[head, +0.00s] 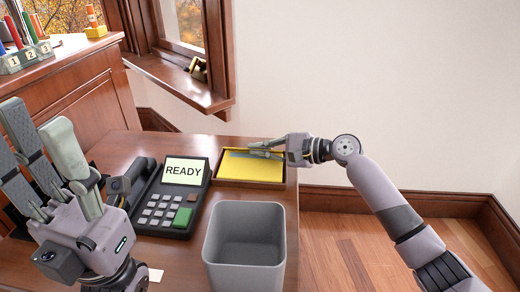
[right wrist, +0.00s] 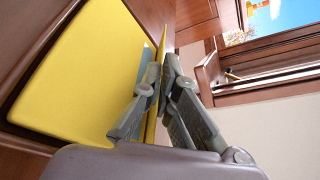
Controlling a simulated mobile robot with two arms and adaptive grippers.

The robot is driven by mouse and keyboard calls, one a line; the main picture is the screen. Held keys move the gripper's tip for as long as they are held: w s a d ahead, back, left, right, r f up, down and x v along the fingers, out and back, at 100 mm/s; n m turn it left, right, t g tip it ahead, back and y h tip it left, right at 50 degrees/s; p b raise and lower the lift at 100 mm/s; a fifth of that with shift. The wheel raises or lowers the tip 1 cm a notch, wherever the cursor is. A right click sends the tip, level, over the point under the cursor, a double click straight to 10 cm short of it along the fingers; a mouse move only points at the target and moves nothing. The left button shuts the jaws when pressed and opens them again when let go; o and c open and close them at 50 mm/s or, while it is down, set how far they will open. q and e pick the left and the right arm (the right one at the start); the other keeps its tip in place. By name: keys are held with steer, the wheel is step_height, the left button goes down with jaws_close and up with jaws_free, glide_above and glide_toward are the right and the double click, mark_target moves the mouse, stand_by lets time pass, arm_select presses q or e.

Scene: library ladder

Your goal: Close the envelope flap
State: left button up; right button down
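A yellow envelope (head: 245,170) lies in a shallow wooden tray (head: 250,185) at the back right of the desk; it fills the left of the right wrist view (right wrist: 80,75). A grey-blue strip shows along its far side. A thin yellow flap (right wrist: 163,50) stands up there, seen nearly edge-on in the right wrist view. My right gripper (head: 263,150) is at the envelope's far right side, its fingertips (right wrist: 163,72) pinched together on the flap from both sides. My left gripper (head: 38,120) is open and empty at the left, above the desk.
A desk phone (head: 173,205) with a READY screen stands left of the tray. A grey open bin (head: 245,240) stands in front of the tray. A window with a wooden sill (head: 180,80) is behind. Open floor (head: 350,245) lies to the right.

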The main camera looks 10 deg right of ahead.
steer(key=shift+s+f+n+t+p, duration=0.2)
steer(key=shift+s+n+t+p, duration=0.05)
steer(key=shift+n+t+p, duration=0.15)
steer(key=shift+s+a+f+n+y, duration=0.15)
steer(key=shift+f+n+y, duration=0.2)
steer(key=shift+n, duration=0.35)
steer(key=c, duration=2.3)
jaws_free()
steer(key=o, duration=0.4)
steer(key=shift+v, duration=4.1)
steer(key=shift+s, duration=0.1)
